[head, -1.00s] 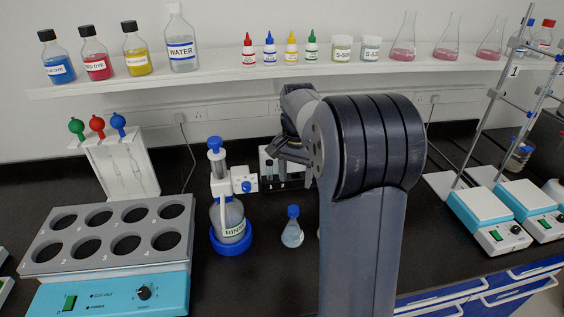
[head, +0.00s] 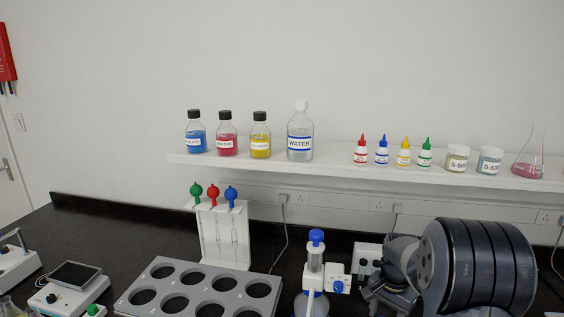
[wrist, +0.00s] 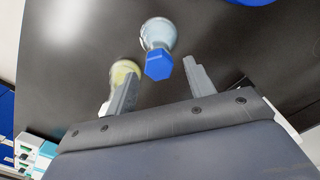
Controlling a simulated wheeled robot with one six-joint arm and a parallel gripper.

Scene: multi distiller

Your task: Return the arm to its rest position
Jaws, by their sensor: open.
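My arm shows at the lower right of the head view, folded, with its dark rounded joint in front of the bench. My gripper (head: 390,298) is at the lower edge there, partly cut off. In the wrist view my gripper (wrist: 158,88) has its two fingers apart with nothing between them. Beyond the fingertips a small flask with a blue cap (wrist: 159,65) stands on the black bench. A second small flask with yellowish contents (wrist: 124,70) is partly hidden behind the left finger.
A shelf (head: 330,170) with dye bottles, a water bottle (head: 300,133) and dropper bottles runs along the wall. A grey rack with round holes (head: 200,287), a pipette stand (head: 222,235) and a blue-topped dispenser (head: 316,262) stand on the bench.

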